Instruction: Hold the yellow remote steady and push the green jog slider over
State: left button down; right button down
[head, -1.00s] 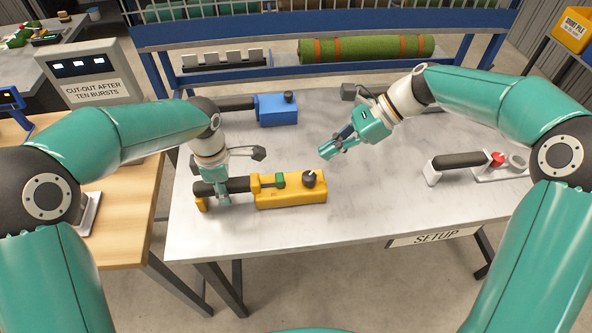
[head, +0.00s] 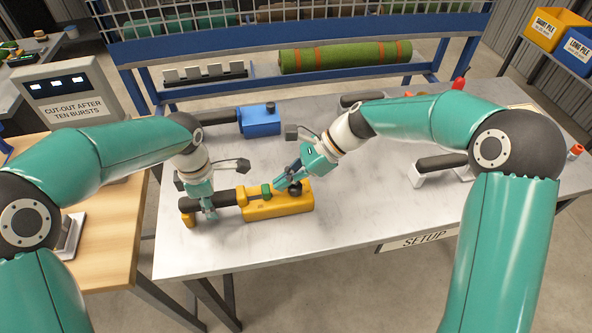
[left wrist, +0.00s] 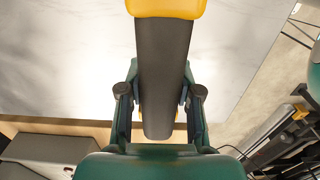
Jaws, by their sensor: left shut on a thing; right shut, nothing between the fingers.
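The yellow remote (head: 278,207) lies on the grey table, with a black handle (head: 226,198) on its left, a green slider (head: 266,191) on top and a black knob near its right end. My left gripper (head: 209,212) is shut on the black handle. The left wrist view shows its fingers on both sides of the handle (left wrist: 164,75). My right gripper (head: 281,187) is shut and empty. Its tips are just right of the green slider, between it and the knob; I cannot tell whether they touch the slider.
A blue remote (head: 260,119) lies behind the yellow one. A black-handled device (head: 440,163) is at the right, partly hidden by my right arm. A green turf roll (head: 345,56) lies at the back. The table front is clear.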

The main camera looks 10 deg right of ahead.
aim_at(265, 189)
pick_arm(q)
jog(key=shift+s+f, duration=0.1)
jog(key=shift+f, duration=0.05)
pick_arm(e)
jog(key=shift+a+f, duration=0.25)
jog(key=shift+a, duration=1.55)
pick_arm(q)
jog(key=shift+d, duration=0.1)
pick_arm(e)
jog(key=shift+s+f, duration=0.1)
dwell(0.8)
jog(key=v, duration=1)
jog(key=shift+d, duration=0.1)
